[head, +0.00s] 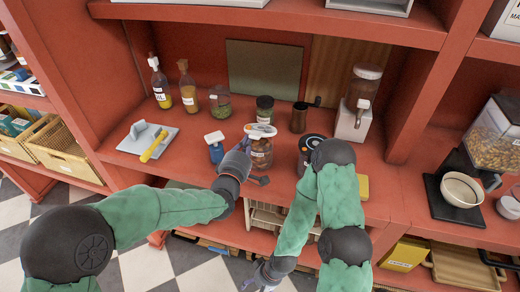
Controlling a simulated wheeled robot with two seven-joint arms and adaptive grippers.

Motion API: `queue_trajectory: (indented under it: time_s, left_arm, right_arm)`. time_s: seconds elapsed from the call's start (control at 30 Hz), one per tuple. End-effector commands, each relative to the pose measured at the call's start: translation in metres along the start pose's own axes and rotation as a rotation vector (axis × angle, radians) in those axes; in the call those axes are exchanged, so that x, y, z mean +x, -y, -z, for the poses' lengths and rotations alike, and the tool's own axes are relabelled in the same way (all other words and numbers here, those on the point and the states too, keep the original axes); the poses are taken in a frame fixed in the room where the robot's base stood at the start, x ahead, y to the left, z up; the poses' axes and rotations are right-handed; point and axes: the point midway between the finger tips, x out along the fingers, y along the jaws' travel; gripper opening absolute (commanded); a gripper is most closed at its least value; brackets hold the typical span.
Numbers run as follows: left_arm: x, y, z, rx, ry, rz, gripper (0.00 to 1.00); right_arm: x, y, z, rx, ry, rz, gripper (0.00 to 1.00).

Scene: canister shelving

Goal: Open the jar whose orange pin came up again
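A glass jar (262,156) with brownish contents and a pale lid (261,130) stands near the front of the red shelf. My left gripper (247,141) is at the jar's left side, close to its lid; its fingers are small and overlap the jar, so I cannot tell whether they touch it or how far they are open. A small blue jar (216,153) with a white lid stands to the left. A dark-lidded jar (305,151) stands to the right, partly behind my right arm. My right gripper (262,279) hangs low, below the shelf.
Behind stand two bottles (188,90), a green-filled jar (220,102), a dark-lidded jar (265,110), a grinder (299,117) and a dispenser (356,112). A white rack (262,217) is below.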

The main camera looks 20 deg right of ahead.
Motion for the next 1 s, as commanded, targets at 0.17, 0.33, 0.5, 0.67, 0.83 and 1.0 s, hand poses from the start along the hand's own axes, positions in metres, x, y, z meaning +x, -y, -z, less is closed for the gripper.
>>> queue_trajectory:
  time_s: [0.17,0.33,0.5,0.67,0.83,1.0]
  left_arm:
    - [0.002,-0.010,0.000,0.000,0.000,0.000,0.00]
    - [0.004,-0.018,0.000,0.000,-0.001,0.000,0.00]
    - [0.005,-0.019,0.000,0.000,-0.001,0.001,0.00]
    - [0.005,-0.019,0.000,0.000,0.000,0.001,0.00]
    - [0.007,-0.023,0.000,0.000,-0.001,0.000,0.00]
    - [0.013,-0.030,0.001,0.000,-0.001,-0.001,0.00]
  right_arm:
    - [-0.004,0.001,0.000,0.000,0.000,0.000,0.91]
    - [-0.006,0.002,0.000,0.000,0.000,0.000,0.91]
    - [-0.006,0.002,0.000,0.000,0.000,0.000,0.91]
    - [-0.006,0.002,0.000,0.000,0.000,0.000,0.91]
    - [-0.007,0.003,0.000,0.000,0.000,0.000,0.91]
    - [-0.008,0.003,0.000,0.000,0.000,0.000,0.91]
